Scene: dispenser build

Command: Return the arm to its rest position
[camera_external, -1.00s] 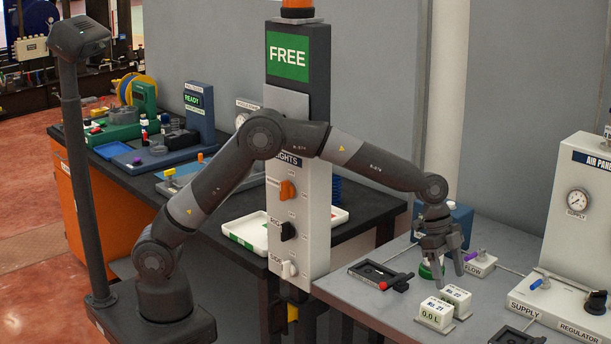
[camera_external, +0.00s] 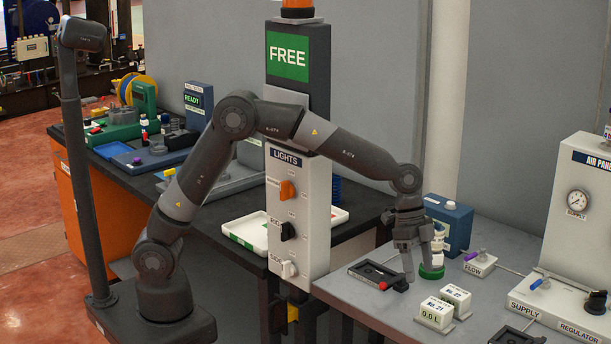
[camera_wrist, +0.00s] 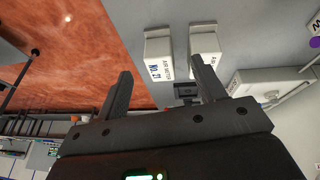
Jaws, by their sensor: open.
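My gripper (camera_external: 408,262) hangs from the bent arm above the grey bench, pointing down. It is near the black fixture with the red knob (camera_external: 380,276) and just left of a small white bottle on a green base (camera_external: 432,264), partly behind the fingers. In the wrist view my gripper (camera_wrist: 165,82) has its two dark fingers wide apart, with nothing between them. Two white label boxes show beyond the fingertips, the left one (camera_wrist: 160,55) and the right one (camera_wrist: 204,40).
The two white counter boxes (camera_external: 436,313) stand at the bench's front. A blue box (camera_external: 452,222) stands behind the bottle. The air panel (camera_external: 580,220) is at right. The LIGHTS column (camera_external: 300,215), with its green FREE screen (camera_external: 288,56), stands behind the arm.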

